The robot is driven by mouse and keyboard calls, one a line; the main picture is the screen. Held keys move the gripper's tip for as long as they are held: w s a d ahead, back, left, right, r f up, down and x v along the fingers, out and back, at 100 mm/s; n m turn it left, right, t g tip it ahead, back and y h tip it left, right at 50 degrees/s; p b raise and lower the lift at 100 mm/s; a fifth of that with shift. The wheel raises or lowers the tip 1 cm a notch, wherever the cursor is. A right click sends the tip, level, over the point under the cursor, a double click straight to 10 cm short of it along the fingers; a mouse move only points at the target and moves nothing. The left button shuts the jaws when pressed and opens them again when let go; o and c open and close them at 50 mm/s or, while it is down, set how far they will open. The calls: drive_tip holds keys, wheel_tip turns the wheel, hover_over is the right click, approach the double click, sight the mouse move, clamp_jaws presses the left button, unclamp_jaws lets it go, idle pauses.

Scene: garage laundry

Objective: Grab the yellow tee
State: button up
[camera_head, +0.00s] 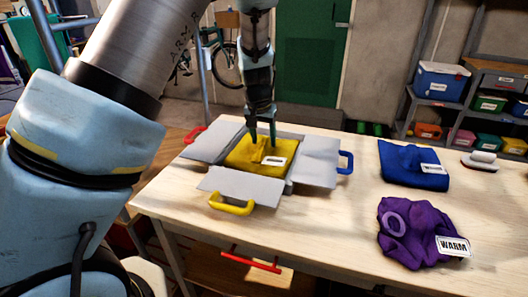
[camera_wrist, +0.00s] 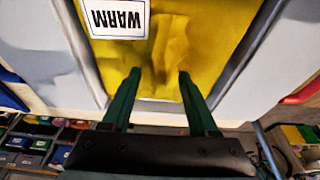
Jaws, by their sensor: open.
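The yellow tee (camera_head: 258,154) lies folded in the middle of a grey folding board (camera_head: 315,160) on the table, with a white label on it. A raised ridge of cloth stands near its middle. My gripper (camera_head: 262,138) points down at the tee's far part, its fingertips close to the ridge. In the wrist view the yellow tee (camera_wrist: 200,40) fills the middle, and its label reads WARM upside down. The two green fingers of my gripper (camera_wrist: 158,75) are apart, with the ridge just beyond and between their tips. Whether they touch the cloth I cannot tell.
A folded blue garment (camera_head: 412,168) and a crumpled purple garment (camera_head: 408,228) lie on the right of the wooden table (camera_head: 325,235). A brush (camera_head: 482,160) lies at the right. The board's flaps carry red, blue and yellow handles. Shelves with bins stand behind.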

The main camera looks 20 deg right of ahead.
drive_tip(key=shift+c, duration=0.3)
clamp_jaws()
idle(1.0)
